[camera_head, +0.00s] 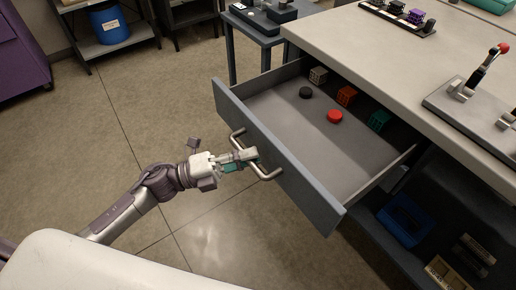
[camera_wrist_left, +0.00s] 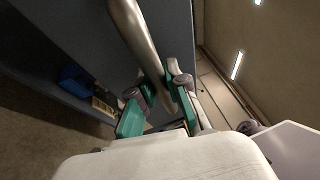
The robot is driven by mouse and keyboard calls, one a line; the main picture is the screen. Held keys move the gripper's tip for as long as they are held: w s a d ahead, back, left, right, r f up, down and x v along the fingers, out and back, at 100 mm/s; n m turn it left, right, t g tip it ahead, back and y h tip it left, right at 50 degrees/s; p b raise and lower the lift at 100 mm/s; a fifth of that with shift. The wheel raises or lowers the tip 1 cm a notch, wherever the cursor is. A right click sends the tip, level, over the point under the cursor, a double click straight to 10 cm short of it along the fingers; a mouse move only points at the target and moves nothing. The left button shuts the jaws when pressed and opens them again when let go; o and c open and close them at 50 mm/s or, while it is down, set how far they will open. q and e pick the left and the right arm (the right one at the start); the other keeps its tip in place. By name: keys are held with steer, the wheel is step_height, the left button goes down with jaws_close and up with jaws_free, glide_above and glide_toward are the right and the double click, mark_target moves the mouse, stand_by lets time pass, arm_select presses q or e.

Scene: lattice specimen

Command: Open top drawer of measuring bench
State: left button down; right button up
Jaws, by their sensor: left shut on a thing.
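The top drawer (camera_head: 280,160) of the measuring bench (camera_head: 345,45) stands well out from under the worktop. Its bar handle (camera_head: 265,172) is on the grey front panel. My left gripper (camera_head: 248,158) is shut on the handle. In the left wrist view the metal handle (camera_wrist_left: 140,35) runs between the teal-padded fingers of the left gripper (camera_wrist_left: 155,108). My right gripper is not in view.
A lever fixture with a red knob (camera_head: 503,47) and a rack of small specimens (camera_head: 397,14) stand on the worktop. Below the drawer, an open shelf holds a blue tray (camera_head: 405,218). A small side table (camera_head: 262,25) stands behind. The floor left of the drawer is clear.

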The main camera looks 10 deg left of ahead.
arm_select(q)
steer(key=shift+s+a, duration=0.45)
steer(key=shift+s, duration=0.05)
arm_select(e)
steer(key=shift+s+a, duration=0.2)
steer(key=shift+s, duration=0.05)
arm_select(q)
steer(key=c, duration=1.1)
jaws_free()
steer(key=shift+c, duration=0.2)
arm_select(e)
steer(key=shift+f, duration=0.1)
arm_select(q)
steer(key=v, duration=1.2)
